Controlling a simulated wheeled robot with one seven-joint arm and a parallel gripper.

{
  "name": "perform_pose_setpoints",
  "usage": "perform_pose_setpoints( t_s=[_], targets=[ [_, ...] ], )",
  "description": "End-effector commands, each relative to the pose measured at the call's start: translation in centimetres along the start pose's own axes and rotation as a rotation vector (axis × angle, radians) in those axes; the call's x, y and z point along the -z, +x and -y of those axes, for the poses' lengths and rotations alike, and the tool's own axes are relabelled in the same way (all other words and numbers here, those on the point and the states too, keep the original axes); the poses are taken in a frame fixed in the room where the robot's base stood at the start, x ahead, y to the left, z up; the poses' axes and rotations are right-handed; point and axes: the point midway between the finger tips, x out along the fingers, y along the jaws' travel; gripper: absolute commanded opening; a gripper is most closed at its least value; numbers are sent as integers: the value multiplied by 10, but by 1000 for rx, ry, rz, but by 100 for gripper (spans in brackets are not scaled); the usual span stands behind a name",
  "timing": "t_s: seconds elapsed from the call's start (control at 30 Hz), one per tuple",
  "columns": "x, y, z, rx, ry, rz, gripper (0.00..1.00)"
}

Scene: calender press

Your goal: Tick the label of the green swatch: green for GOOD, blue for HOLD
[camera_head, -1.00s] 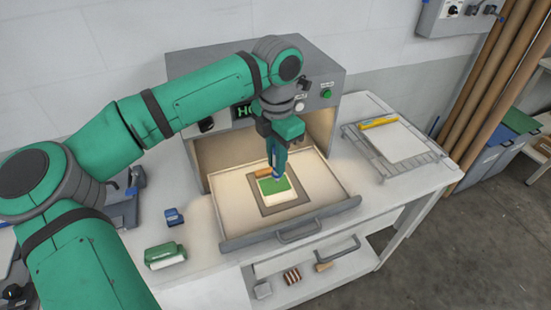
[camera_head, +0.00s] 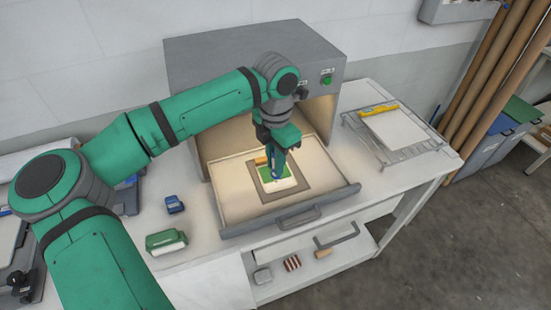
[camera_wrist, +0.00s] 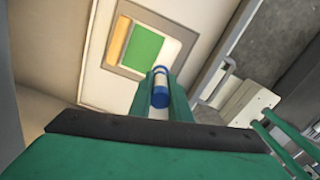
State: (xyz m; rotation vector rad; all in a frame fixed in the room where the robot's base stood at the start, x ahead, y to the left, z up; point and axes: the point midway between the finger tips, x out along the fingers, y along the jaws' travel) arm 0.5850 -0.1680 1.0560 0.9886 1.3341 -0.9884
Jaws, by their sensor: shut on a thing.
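The green swatch (camera_head: 265,174) lies on a white label card (camera_head: 284,185) inside a dark square frame in the pulled-out drawer. The wrist view also shows the swatch (camera_wrist: 144,53), with an orange strip beside it and bare white card on its other side. My gripper (camera_head: 278,176) points down over the card and partly hides it. It is shut on a blue-and-white marker (camera_wrist: 160,88). The marker's tip is hidden, so I cannot tell whether it touches the card. The press's display is hidden behind my arm.
The press (camera_head: 220,62) stands behind the open drawer (camera_head: 235,206). A blue block (camera_head: 174,204) and a green-and-white block (camera_head: 166,242) lie left of the drawer. A rack with a white sheet (camera_head: 398,136) is at right. Small blocks lie on the lower shelf.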

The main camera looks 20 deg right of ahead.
Motion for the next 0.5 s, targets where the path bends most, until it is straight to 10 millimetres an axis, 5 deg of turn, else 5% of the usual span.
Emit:
perform_pose_setpoints(
  t_s=[0.1,0.13,0.2,0.5],
  targets=[
    [0,0,0,0,0,0,0],
    [0,0,0,0,0,0,12],
    [0,0,0,0,0,0,0],
    [1,0,0,-1,0,0,0]
  ],
)
